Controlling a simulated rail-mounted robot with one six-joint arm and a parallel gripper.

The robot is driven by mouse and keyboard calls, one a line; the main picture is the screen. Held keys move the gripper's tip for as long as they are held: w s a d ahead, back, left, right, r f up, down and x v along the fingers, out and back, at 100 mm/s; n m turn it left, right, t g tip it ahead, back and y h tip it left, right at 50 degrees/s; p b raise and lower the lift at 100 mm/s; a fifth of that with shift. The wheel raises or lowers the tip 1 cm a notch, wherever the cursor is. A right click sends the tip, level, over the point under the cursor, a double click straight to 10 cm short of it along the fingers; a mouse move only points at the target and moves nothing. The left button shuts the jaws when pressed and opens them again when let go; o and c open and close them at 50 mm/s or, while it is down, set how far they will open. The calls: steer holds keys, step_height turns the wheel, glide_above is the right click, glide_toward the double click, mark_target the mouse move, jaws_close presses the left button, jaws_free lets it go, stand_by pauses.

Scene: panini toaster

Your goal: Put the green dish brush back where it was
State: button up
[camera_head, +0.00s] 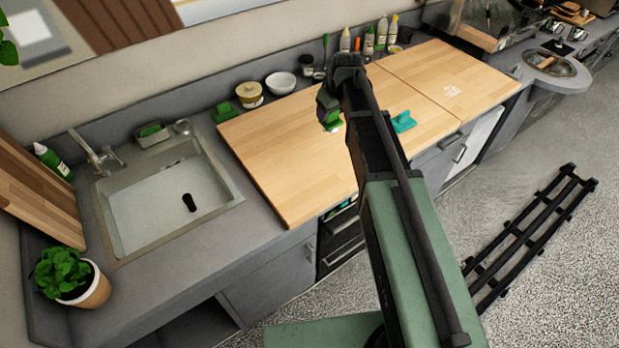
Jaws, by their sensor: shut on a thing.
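The green dish brush (332,121) shows as a small green piece with a pale underside, just below my gripper (328,106). My gripper is shut on it, over the wooden worktop (285,155). The fingers are small and dark here, and my own arm hides part of them and of the brush. I cannot tell whether the brush touches the worktop.
Another green object (222,112) sits at the worktop's back left corner. A teal object (403,122) lies right of my arm. A white bowl (280,82), a yellowish pot (249,94) and several bottles line the back. A sink (228,190) is at left.

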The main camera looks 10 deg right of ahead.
steer(key=shift+w+d+f, duration=0.1)
steer(key=shift+d+f, duration=0.1)
step_height(320, 180, down, 20)
steer(key=b, duration=2)
steer(key=shift+w+d+f+b, duration=0.1)
steer(key=shift+f+b, duration=0.05)
steer(key=shift+b, duration=0.15)
steer(key=shift+r+p, duration=0.3)
steer(key=shift+f, duration=0.2)
steer(key=o, duration=1.1)
steer(key=shift+c, duration=0.2)
steer(key=shift+r, duration=0.15)
steer(key=p+v, duration=1.2)
steer(key=s+a+m+g+h, duration=0.1)
steer(key=s+m, duration=0.4)
steer(key=s, duration=1.9)
steer(key=shift+f+g, duration=0.25)
steer(key=shift+g, duration=0.65)
